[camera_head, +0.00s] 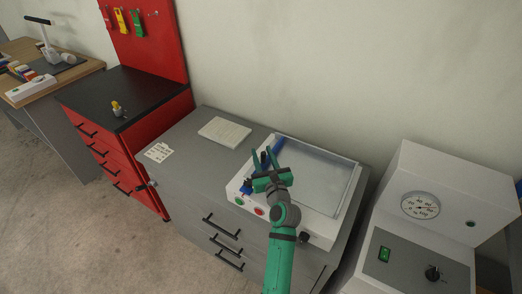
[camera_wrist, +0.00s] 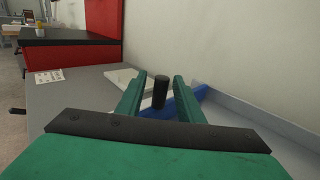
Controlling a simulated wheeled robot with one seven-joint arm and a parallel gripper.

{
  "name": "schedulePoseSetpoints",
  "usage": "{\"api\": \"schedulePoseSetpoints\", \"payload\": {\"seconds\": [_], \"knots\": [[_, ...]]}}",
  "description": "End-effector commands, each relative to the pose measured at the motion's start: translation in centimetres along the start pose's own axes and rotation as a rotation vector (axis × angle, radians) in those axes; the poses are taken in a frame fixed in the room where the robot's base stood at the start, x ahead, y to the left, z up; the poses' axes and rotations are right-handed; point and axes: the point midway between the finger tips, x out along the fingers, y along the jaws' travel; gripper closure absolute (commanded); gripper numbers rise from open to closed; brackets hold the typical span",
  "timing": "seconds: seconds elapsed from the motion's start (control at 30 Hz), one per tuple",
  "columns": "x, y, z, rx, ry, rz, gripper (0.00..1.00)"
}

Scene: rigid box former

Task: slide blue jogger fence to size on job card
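The blue jogger fence (camera_head: 264,161) lies across the left part of the white jogger tray (camera_head: 345,205), partly hidden behind my gripper (camera_head: 268,156). In the wrist view the fence (camera_wrist: 188,101) runs behind the fingers, with an upright black knob (camera_wrist: 160,92) in front of it. My gripper (camera_wrist: 160,84) is open. Its green fingers stand on either side of the knob, with a gap showing on each side. The job card (camera_head: 158,152) lies on the grey cabinet top to the left, and it also shows in the wrist view (camera_wrist: 49,76); its writing is too small to read.
A white paper stack (camera_head: 224,132) lies behind and left of the tray. The tray front has a green button (camera_head: 239,201), a red button (camera_head: 259,211) and a black knob (camera_head: 304,237). A white machine with a dial (camera_head: 420,205) stands right. A red cabinet (camera_head: 165,110) stands left.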

Motion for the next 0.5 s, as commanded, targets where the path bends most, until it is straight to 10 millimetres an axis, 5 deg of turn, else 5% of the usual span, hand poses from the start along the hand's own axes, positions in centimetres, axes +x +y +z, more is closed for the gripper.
{"api": "schedulePoseSetpoints", "payload": {"seconds": [0.3, 0.5], "knots": [[-5.9, 0.0, 0.0, 0.0, 0.0, -0.001, 0.66], [-7.7, 0.0, -0.1, 0.0, 0.001, -0.001, 0.66]]}}
